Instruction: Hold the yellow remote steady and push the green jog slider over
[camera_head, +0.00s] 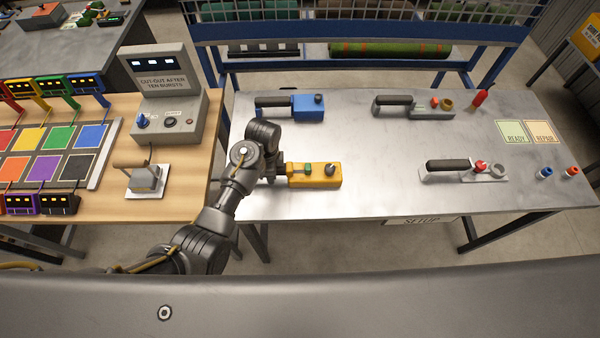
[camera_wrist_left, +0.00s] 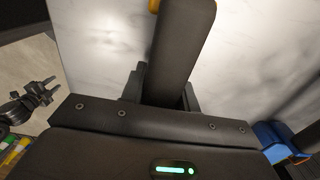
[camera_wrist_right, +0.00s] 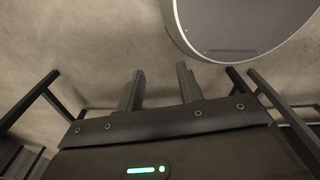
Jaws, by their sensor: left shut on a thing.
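The yellow remote (camera_head: 320,178) lies on the metal table, with a green jog slider (camera_head: 307,169) and a grey knob (camera_head: 330,169) on top. My left gripper (camera_head: 272,172) is at its left end, shut on its dark handle. In the left wrist view the handle (camera_wrist_left: 182,45) runs up from between the fingers (camera_wrist_left: 163,92), with a sliver of yellow at the top. The green slider is not visible there. My right gripper (camera_wrist_right: 160,88) is open and empty over the floor in the right wrist view. It is outside the head view.
A blue remote (camera_head: 308,106) lies behind the yellow one. The table around the yellow remote's right side and front is clear. A cut-out box (camera_head: 170,105) stands left.

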